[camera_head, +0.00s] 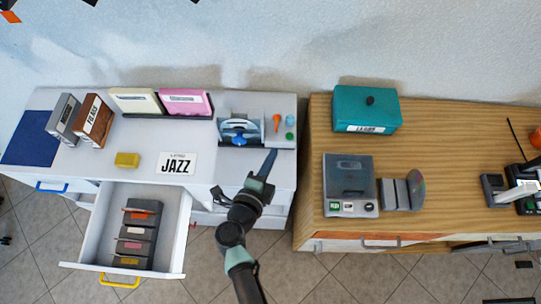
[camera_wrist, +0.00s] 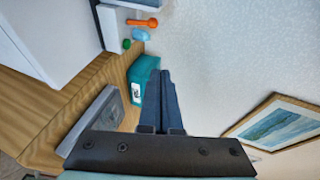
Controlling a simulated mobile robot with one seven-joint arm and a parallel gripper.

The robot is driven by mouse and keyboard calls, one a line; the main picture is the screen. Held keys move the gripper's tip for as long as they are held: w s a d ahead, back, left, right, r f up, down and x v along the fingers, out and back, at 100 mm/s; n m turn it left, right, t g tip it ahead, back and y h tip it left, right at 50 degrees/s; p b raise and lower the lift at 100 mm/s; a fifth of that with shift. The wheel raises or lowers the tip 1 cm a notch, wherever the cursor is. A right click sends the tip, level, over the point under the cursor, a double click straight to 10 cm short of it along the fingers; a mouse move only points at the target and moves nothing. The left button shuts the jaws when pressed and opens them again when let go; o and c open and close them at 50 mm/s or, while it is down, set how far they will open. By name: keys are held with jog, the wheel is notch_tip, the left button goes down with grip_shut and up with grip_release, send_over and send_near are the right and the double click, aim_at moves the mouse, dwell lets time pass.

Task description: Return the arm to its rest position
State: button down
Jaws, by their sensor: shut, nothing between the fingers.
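My arm reaches up from the bottom middle of the head view. My gripper (camera_head: 270,156) is raised in front of the right end of the white desk, and it appears over the desk's edge in the picture. In the wrist view my gripper's two dark blue fingers (camera_wrist: 161,80) lie side by side, shut, with nothing between them. The fingers point toward the wall and a teal box in that view. The arm's lower links run off the bottom edge of the head view.
The white desk (camera_head: 225,172) has an open drawer (camera_head: 185,235) at left, holding several dark cases. A wooden cabinet (camera_head: 310,200) stands at right with a teal box (camera_head: 367,108) and a grey disc player (camera_head: 349,185). Tiled floor (camera_head: 335,280) is free in front. A framed picture (camera_wrist: 275,128) hangs on the wall.

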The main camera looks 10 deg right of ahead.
dwell(0.4)
jog(key=shift+s+a, duration=0.1)
jog(key=shift+s, duration=0.05)
